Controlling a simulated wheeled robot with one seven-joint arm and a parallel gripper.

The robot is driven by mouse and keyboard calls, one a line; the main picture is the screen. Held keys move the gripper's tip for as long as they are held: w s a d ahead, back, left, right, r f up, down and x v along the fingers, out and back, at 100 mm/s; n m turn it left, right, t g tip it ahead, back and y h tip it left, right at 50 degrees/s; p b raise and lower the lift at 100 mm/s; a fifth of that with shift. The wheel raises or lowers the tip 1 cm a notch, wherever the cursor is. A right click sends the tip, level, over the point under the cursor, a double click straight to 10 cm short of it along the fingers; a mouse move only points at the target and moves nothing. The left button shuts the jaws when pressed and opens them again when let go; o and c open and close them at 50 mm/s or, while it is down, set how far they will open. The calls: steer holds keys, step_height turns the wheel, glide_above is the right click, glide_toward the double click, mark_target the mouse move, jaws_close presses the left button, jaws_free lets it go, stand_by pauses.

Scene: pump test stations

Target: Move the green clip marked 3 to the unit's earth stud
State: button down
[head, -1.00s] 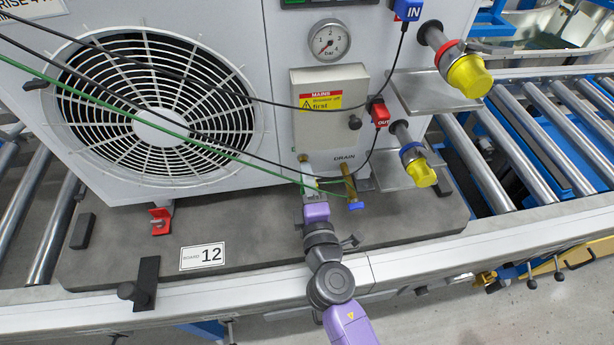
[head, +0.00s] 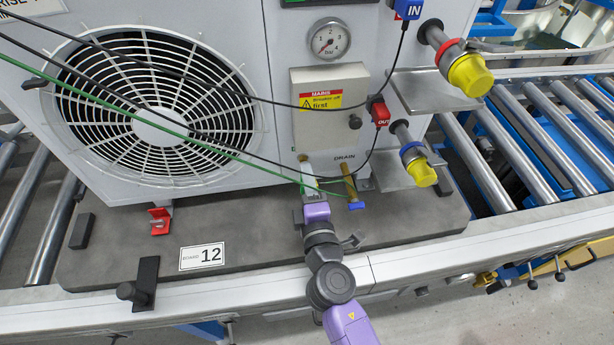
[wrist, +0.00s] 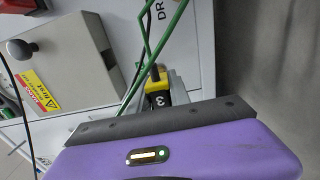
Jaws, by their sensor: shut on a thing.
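The green clip marked 3 is mostly hidden by my gripper (head: 310,194). Its yellow-and-black tag with the 3 (wrist: 158,98) shows just beyond the gripper's edge in the wrist view. A green lead (head: 225,153) runs from the upper left to my gripper, and green lead also shows in the wrist view (wrist: 152,55). My gripper is shut on the clip, low against the front of the unit (head: 240,187). A small brass fitting (head: 304,158), possibly the earth stud, sits just above the fingers. I cannot tell whether the clip touches it.
The drain valve (head: 351,187) with a blue handle is close to the right of my gripper. The mains box (head: 330,125) is above. Black leads (head: 240,98) cross the fan grille to the red OUT plug (head: 380,112) and blue IN plug (head: 407,10). The board (head: 270,232) lies below.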

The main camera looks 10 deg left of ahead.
steer(key=shift+w+a, duration=0.15)
steer(key=shift+w, duration=0.35)
steer(key=c, duration=1.1)
jaws_free()
steer(key=shift+b+v, duration=0.3)
steer(key=shift+v, duration=3.6)
